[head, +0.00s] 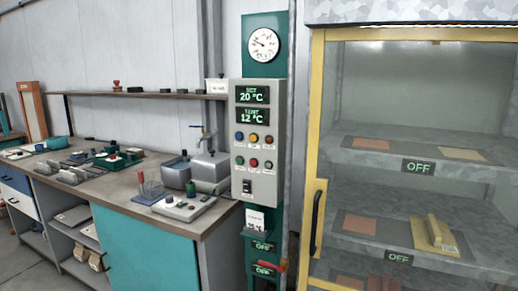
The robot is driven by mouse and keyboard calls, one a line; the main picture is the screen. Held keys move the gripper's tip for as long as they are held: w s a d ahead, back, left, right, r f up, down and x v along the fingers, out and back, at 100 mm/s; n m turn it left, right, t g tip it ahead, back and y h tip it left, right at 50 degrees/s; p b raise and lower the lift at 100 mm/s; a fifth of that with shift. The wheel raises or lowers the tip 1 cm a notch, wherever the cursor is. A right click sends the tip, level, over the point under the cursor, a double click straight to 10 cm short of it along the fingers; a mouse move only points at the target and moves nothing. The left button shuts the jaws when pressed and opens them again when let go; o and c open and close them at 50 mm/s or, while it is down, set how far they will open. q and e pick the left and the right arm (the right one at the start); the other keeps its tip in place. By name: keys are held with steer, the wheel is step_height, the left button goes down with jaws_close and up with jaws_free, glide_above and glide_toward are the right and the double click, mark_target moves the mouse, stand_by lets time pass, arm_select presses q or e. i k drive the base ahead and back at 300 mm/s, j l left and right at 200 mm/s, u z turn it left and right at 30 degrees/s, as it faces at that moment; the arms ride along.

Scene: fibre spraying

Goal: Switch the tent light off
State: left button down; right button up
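A grey control panel (257,140) is mounted on a green post in the middle of the head view. Its upper display (252,95) reads 20 °C, and the lower one (252,117), apparently labelled TENT, reads 12 °C. Two rows of coloured round buttons (254,150) sit below them. A small dark rocker switch (247,187) is at the panel's lower left; its position is too small to tell. No control is legibly marked as the tent light. The tent itself cannot be made out. Neither gripper is in view.
A workbench (120,185) with tools and devices runs along the left. A yellow-framed glass cabinet (318,130) with a dark handle (317,222) stands at right; its shelves carry OFF signs (418,166). Below the panel are a red-handled part (268,265) and small OFF displays (263,246).

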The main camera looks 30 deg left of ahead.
mark_target(246, 186)
steer(key=u, duration=1.05)
